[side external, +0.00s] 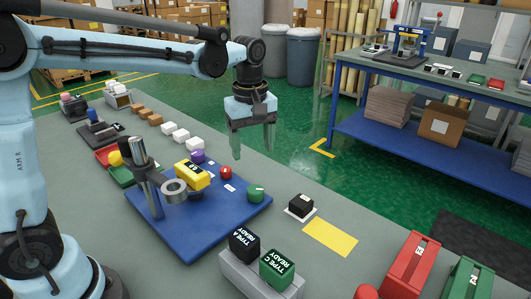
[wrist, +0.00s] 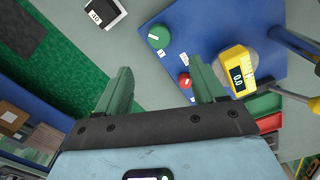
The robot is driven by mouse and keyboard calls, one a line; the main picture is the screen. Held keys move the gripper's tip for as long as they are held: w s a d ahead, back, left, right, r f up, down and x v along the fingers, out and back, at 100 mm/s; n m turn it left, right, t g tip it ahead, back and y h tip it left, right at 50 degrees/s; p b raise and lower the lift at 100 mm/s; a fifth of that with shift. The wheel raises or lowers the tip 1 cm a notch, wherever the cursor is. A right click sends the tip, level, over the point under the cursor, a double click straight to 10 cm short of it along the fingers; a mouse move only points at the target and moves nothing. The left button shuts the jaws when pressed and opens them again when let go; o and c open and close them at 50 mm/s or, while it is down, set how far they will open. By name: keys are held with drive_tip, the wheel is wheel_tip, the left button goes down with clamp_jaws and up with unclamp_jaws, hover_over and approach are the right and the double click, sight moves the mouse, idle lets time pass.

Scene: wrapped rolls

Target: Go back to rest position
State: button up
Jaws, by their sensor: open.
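My gripper (side external: 252,148) has two green fingers set well apart, with nothing between them. It hangs above the far edge of the grey table (side external: 330,270), beyond the blue board (side external: 222,222). In the wrist view, the fingers of my gripper (wrist: 160,78) point toward the table, and a green knob (wrist: 159,37) shows between and beyond them. On the board are the green knob (side external: 256,193), a red knob (side external: 225,172), a purple knob (side external: 198,156), a yellow gauge (side external: 191,175) and a metal stand with a ring (side external: 174,190).
A black block (side external: 301,203) sits on a white pad near a yellow rectangle (side external: 331,236). Black and green labelled blocks (side external: 277,266) stand in a grey holder. Red (side external: 409,264) and green bins stand at front right. A blue-framed bench (side external: 440,78) lies beyond the green floor.

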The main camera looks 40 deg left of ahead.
drive_tip(key=s+a+f+m+t, duration=0.1)
drive_tip(key=s+m+t, duration=0.6)
drive_tip(key=s+m, duration=0.5)
drive_tip(key=shift+s+a+f+m, duration=0.25)
drive_tip(key=shift+a+m, duration=0.15)
drive_tip(key=shift+m, duration=0.3)
drive_tip(key=shift+w, duration=0.1)
idle(0.8)
